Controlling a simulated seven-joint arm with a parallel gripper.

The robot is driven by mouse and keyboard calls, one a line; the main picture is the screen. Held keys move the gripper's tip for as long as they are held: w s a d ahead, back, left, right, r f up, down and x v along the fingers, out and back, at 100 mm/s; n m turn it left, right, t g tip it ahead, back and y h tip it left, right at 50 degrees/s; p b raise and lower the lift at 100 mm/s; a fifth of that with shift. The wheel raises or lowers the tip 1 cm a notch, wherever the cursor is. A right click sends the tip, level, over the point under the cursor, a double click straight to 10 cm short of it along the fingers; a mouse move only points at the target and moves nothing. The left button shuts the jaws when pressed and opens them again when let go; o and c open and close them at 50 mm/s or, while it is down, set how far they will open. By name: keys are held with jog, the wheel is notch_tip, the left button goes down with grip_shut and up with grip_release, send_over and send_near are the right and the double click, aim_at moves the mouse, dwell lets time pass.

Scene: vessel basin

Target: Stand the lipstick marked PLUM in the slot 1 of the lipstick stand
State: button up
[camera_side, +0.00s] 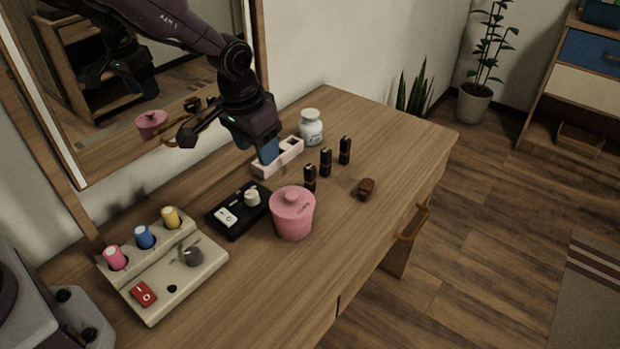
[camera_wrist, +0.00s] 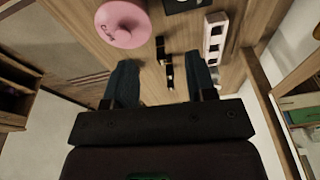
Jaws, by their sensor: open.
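Three upright black lipsticks stand in a row on the dresser top in the side view: a near one (camera_side: 310,178), a middle one (camera_side: 326,162) and a far one (camera_side: 345,150). No marking on them is readable, so I cannot tell which is PLUM. The pale pink lipstick stand (camera_side: 264,170) lies behind them, partly hidden by my gripper (camera_side: 267,158). In the wrist view the stand (camera_wrist: 207,50) is right of my gripper (camera_wrist: 161,62). My gripper is open and empty, its blue fingers apart, with black lipsticks (camera_wrist: 160,48) showing between and beyond them. Slot numbers are unreadable.
A pink lidded jar (camera_side: 293,215) stands near the lipsticks, beside a black switch box (camera_side: 240,211). A white jar (camera_side: 311,128) is behind the stand. A small brown object (camera_side: 366,188) lies at front right. A cream panel (camera_side: 170,275) is at left. The far right top is clear.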

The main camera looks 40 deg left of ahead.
aim_at(310, 166)
jog(key=w+f+t, duration=0.1)
jog(key=w+f, duration=0.1)
jog(key=w, duration=0.1)
jog(key=w+d+f, duration=0.1)
jog(key=w+f, duration=0.2)
jog(key=w, duration=0.1)
jog(key=w+f+t, duration=0.1)
jog(key=w+f, duration=0.2)
jog(key=w, duration=0.1)
jog(key=shift+d+f+t, duration=0.15)
jog(key=shift+d+t, duration=0.15)
jog(key=shift+d, duration=0.1)
jog(key=shift+x, duration=2.85)
jog(key=shift+s+d, duration=0.15)
jog(key=shift+d, duration=0.05)
grip_shut()
